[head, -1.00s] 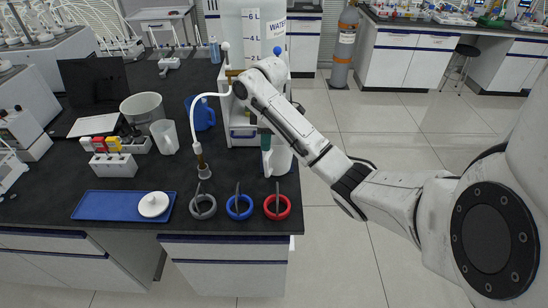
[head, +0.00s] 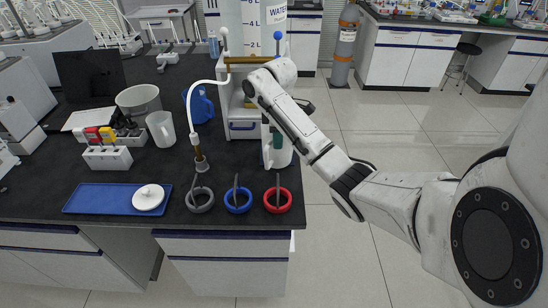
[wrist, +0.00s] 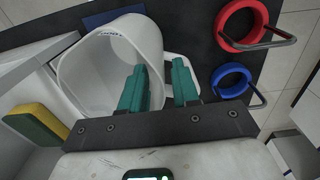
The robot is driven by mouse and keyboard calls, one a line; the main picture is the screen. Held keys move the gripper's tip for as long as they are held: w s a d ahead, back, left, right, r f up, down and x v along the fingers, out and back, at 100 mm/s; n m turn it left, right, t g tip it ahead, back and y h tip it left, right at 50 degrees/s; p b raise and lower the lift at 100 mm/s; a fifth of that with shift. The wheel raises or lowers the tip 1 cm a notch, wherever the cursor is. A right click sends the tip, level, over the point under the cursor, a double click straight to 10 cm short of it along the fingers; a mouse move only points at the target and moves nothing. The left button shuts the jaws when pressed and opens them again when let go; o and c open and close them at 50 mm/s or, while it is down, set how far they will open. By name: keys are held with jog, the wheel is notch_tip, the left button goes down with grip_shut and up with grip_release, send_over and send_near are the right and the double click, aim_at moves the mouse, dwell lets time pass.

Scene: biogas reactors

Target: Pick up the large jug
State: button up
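The large white jug (head: 281,153) stands at the right edge of the dark bench, beside the water station and partly hidden by my arm. In the wrist view the jug (wrist: 100,62) shows its open mouth towards the camera, its handle to the right. My gripper (wrist: 160,68) is open, its two green fingers apart at the handle side of the jug. The left finger overlaps the jug's rim and the right one overlaps the handle. I cannot tell whether they touch it. In the head view only a little green of the fingers shows.
A red ring weight (head: 277,200), a blue one (head: 238,200) and a grey one (head: 200,199) stand along the bench's front edge. A blue jug (head: 200,104) and a smaller white jug (head: 161,128) stand further left. A yellow-green sponge (wrist: 38,122) lies near the jug.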

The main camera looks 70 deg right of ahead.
aim_at(273, 158)
jog(key=shift+f+p, duration=0.35)
jog(key=shift+f, duration=1.55)
jog(key=shift+c, duration=0.2)
grip_shut()
